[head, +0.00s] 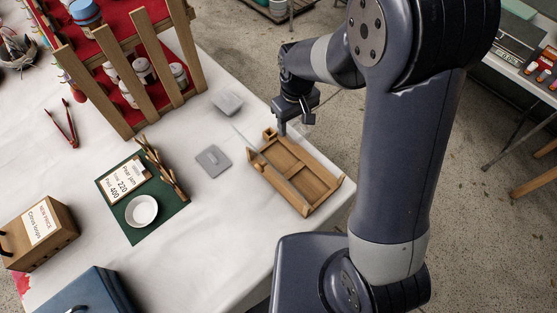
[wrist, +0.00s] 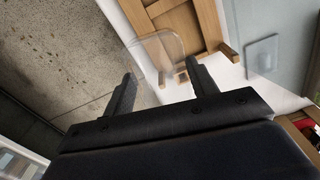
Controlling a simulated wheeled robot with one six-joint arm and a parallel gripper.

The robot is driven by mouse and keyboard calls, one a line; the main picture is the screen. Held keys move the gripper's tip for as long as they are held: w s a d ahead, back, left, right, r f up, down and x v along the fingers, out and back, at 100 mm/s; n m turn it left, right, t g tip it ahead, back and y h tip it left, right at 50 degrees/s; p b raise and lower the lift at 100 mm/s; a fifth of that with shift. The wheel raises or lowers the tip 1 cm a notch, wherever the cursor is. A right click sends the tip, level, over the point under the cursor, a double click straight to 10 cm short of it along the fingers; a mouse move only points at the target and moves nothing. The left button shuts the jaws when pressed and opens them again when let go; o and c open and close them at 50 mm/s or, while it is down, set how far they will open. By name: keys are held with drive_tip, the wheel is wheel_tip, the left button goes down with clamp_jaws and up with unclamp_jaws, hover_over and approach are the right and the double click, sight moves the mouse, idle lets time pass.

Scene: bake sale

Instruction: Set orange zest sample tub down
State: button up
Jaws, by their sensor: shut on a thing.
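My gripper (head: 296,122) is over the table's far right edge, beside the wooden tray (head: 318,186). In the wrist view its two fingers (wrist: 160,76) stand apart, with a clear, rounded tub (wrist: 158,48) at their tips. I take this to be the orange zest sample tub; no label is readable. It overlaps the tray's end in that view, and I cannot tell whether it touches anything below. In the head view I cannot make it out clearly.
Two flat clear-grey squares lie on the white cloth, one (head: 213,160) left of the tray and one (head: 228,102) further back. A green mat (head: 134,229) with a white bowl (head: 142,210) and a wooden rack (head: 124,68) of jars stand left. Bare cloth separates them.

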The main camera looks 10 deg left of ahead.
drive_tip(key=shift+n, duration=0.9)
drive_tip(key=a+f, duration=0.1)
drive_tip(key=f, duration=0.1)
drive_tip(key=s+a+f, duration=0.1)
drive_tip(key=f, duration=0.1)
drive_tip(key=s+a+f, duration=0.1)
drive_tip(key=f, duration=0.1)
drive_tip(key=shift+s+a+f, duration=0.15)
drive_tip(key=shift+a+f, duration=0.05)
drive_tip(key=shift+a, duration=0.05)
drive_tip(key=shift+f, duration=2.4)
drive_tip(key=shift+f+b, duration=0.15)
drive_tip(key=shift+b, duration=0.15)
drive_tip(key=o, duration=1)
wheel_tip(320, 180, up, 12)
drive_tip(key=shift+r, duration=0.2)
